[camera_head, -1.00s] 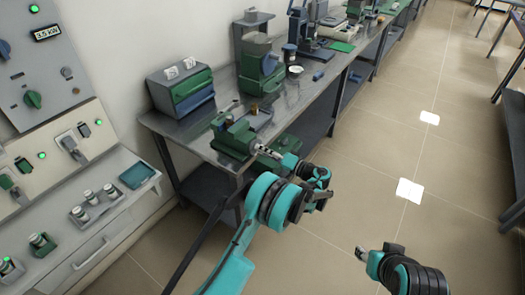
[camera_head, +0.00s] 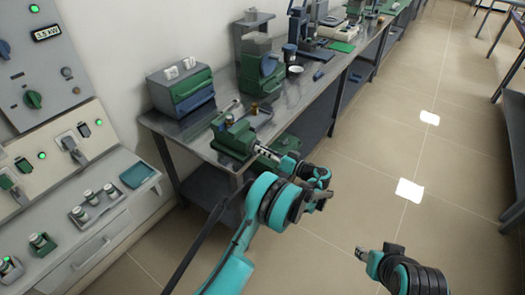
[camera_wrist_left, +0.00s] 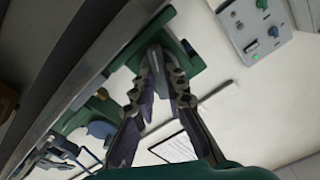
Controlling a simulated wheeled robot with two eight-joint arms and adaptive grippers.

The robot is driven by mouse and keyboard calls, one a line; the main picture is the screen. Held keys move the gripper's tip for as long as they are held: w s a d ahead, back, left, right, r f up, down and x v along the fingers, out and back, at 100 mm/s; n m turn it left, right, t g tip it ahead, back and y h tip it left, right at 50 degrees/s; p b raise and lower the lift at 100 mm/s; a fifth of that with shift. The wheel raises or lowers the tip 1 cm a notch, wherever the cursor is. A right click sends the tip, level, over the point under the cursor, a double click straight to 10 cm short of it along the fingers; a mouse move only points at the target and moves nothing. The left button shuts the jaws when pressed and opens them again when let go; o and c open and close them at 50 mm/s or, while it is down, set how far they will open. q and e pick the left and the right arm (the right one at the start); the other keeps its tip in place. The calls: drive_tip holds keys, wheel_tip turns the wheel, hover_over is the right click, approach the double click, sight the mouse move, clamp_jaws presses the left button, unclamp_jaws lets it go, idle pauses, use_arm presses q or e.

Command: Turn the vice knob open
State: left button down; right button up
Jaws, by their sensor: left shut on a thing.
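The green vice (camera_head: 233,138) sits at the near front corner of the metal workbench. Its knob is on the side facing my arm and is mostly hidden by my fingers in the head view. My left gripper (camera_head: 262,150) reaches to this side of the vice and is shut on the knob. In the left wrist view, the two fingers of the left gripper (camera_wrist_left: 166,66) close around the knob end, in front of the green vice body (camera_wrist_left: 188,62). My right gripper (camera_head: 364,254) is over the floor at the lower right, away from the bench; its opening cannot be made out.
The metal workbench (camera_head: 196,133) carries a green-and-blue drawer box (camera_head: 186,92), a green machine (camera_head: 262,75) and other equipment farther back. A control panel with a drawer cabinet (camera_head: 95,240) stands at the left. The tiled floor (camera_head: 350,190) to the right is open.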

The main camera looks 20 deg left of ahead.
idle(0.3)
use_arm(q)
drive_tip(key=c, duration=1.5)
unclamp_jaws()
drive_tip(key=shift+c, duration=0.2)
drive_tip(key=v, duration=1.2)
